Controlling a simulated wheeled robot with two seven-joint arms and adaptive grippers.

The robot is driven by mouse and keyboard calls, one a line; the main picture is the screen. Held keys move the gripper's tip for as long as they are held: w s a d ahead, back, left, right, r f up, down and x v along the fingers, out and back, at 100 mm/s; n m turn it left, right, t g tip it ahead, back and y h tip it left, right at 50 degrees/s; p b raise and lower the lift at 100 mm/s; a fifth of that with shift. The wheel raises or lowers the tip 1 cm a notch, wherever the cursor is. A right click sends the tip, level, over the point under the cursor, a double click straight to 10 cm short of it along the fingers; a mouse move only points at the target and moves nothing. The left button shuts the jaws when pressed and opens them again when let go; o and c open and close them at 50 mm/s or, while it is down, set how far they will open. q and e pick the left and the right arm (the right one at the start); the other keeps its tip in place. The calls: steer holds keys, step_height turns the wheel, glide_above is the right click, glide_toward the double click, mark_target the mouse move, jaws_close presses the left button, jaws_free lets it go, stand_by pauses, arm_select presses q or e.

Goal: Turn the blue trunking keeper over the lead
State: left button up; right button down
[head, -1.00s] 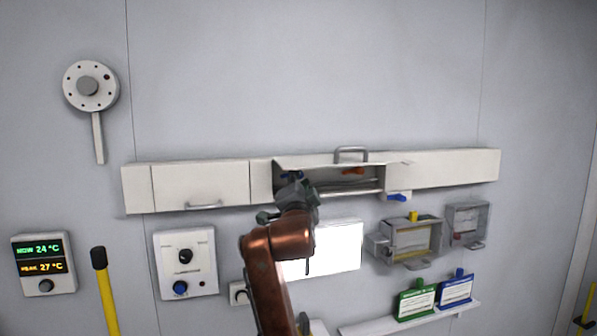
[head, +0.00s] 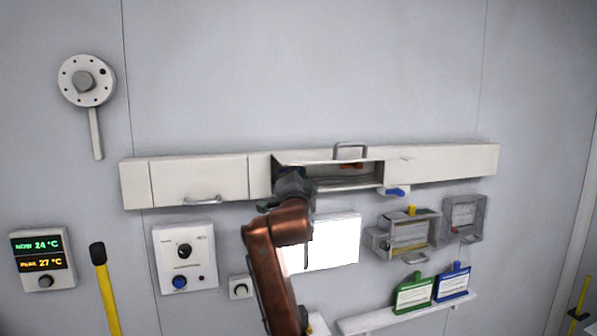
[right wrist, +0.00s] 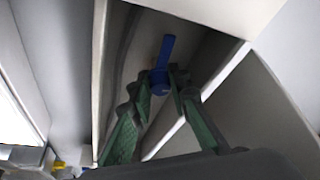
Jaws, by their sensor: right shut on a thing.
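The blue keeper (right wrist: 166,50) shows in the right wrist view inside the open trunking (right wrist: 133,30), its narrow arm pointing up from a rounded base. My right gripper (right wrist: 160,84) has its green fingers closed on that base. In the head view my right gripper (head: 292,183) is at the left end of the trunking's (head: 440,168) open section and hides the keeper there. A red-orange piece (head: 351,166) sits further right in the opening. I cannot clearly make out the lead. My left gripper is not in view.
A raised cover with a grey handle (head: 350,147) borders the opening. A blue piece (head: 397,192) sticks out under the trunking. Clear boxes (head: 408,234) and a shelf (head: 375,322) with green and blue tags are lower right.

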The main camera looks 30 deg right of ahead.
steer(key=shift+f+n, duration=0.15)
steer(key=shift+n, duration=0.35)
steer(key=shift+n+t+b, duration=0.3)
steer(key=shift+b, duration=0.05)
steer(key=n+t+y, duration=0.1)
steer(key=n, duration=0.2)
steer(key=shift+d+b, duration=0.1)
steer(key=shift+b, duration=0.3)
steer(key=n+t+y, duration=0.1)
steer(key=n, duration=0.1)
steer(key=shift+n, duration=0.3)
steer(key=n+t+y, duration=0.1)
steer(key=n, duration=0.2)
steer(key=shift+n+y, duration=0.3)
steer(key=shift+n, duration=0.1)
steer(key=n+y, duration=0.1)
steer(key=n, duration=0.1)
steer(key=n+t+y+p, duration=0.1)
steer(key=n+y, duration=0.1)
steer(key=n, duration=0.1)
steer(key=shift+n, duration=0.3)
steer(key=shift+n+y+p, duration=0.65)
steer(key=shift+n+y, duration=0.2)
steer(key=shift+n, duration=0.8)
steer(key=shift+n+y+p, duration=0.65)
steer(key=shift+n+y, duration=0.2)
steer(key=shift+n, duration=0.8)
